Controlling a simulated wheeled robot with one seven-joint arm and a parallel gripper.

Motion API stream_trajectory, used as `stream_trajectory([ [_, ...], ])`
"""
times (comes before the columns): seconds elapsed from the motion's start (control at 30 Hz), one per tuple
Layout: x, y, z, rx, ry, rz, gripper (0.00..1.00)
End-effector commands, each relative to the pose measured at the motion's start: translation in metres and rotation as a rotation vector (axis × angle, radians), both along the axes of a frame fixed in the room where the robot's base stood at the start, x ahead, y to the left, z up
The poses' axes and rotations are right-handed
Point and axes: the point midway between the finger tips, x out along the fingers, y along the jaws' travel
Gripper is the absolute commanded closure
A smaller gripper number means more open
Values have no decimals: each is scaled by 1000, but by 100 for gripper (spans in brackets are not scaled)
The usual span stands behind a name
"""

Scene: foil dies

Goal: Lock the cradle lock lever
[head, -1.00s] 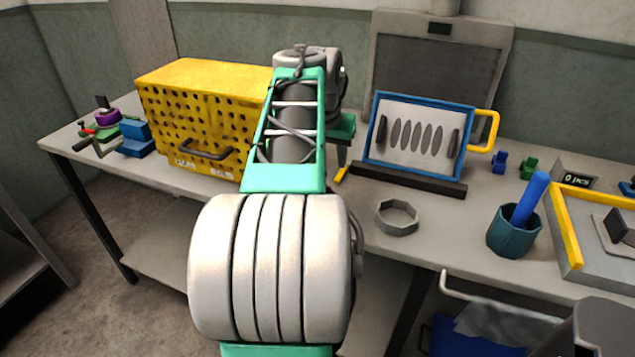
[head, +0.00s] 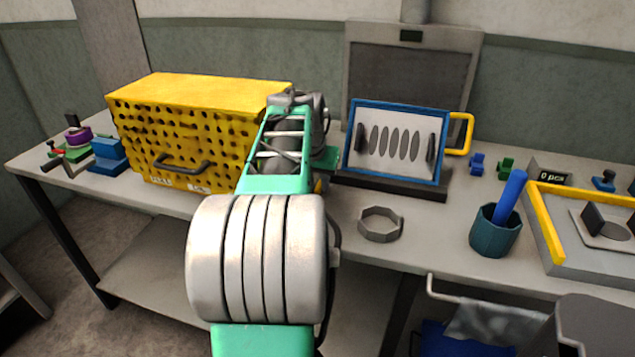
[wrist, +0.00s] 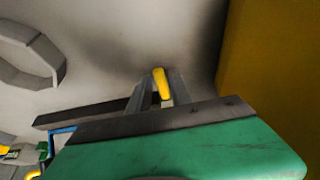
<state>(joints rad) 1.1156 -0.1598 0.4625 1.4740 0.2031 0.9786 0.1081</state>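The cradle is a blue-framed plate with dark oval slots (head: 397,142), tilted back on a dark base bar (head: 400,184). The lock lever is a small yellow handle (wrist: 161,84); in the head view only a sliver of yellow shows beside my arm. My gripper (wrist: 158,96) is low over the bench near the left end of the base bar, its grey fingers on either side of the lever. I cannot tell whether they touch it. My arm hides the fingers in the head view; only the green gripper body (head: 326,158) shows.
A perforated yellow box (head: 200,85) stands close left of my gripper and fills the right of the wrist view. A grey octagonal ring (head: 381,236) lies in front of the cradle. A teal cup (head: 494,235) with a blue rod stands to the right.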

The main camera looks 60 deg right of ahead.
Motion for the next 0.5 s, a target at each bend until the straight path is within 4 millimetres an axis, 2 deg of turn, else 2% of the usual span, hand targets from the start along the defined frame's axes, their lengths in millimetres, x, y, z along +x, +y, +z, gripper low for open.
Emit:
stream_trajectory([
  [0.03, 0, 0, 0, 0, 0, 0, 80],
  [0.27, 0, 0, 0, 0, 0, 0, 99],
  [0.5, 0, 0, 0, 0, 0, 0, 100],
])
